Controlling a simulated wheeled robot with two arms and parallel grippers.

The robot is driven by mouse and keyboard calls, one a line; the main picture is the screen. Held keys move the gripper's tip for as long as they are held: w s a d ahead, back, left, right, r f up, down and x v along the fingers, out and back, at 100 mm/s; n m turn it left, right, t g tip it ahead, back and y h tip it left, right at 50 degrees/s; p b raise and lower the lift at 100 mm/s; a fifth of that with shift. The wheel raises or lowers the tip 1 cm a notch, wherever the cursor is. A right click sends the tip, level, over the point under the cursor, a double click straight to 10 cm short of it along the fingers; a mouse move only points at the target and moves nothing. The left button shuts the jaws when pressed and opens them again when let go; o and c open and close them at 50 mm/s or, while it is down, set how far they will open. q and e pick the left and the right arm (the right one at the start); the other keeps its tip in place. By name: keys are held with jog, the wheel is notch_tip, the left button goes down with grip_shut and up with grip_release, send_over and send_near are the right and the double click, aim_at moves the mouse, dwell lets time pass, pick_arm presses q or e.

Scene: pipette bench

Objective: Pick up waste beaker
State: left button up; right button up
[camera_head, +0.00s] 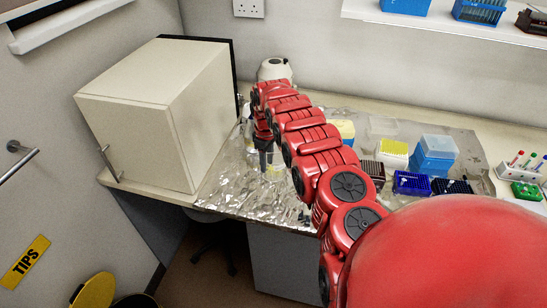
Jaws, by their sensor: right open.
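My right arm reaches in from the lower right across the foil-covered bench (225,190). Its gripper (264,164) points down over the left part of the foil, with its fingers apart. A clear, glassy shape (252,152), which may be the waste beaker, shows faintly just behind and beside the fingers. My gripper and wrist cover much of it, so its outline and any contact with the fingers cannot be made out. My left gripper is not in view.
A beige cabinet (150,112) stands close to the left of the gripper. A white device (275,70) is behind my arm. A yellow tip box (394,148), a blue box (433,160) and blue racks (411,183) stand to the right. The front left foil is clear.

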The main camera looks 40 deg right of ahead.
jog(key=shift+a+f, duration=0.1)
jog(key=shift+f, duration=1.05)
grip_shut()
dwell(0.6)
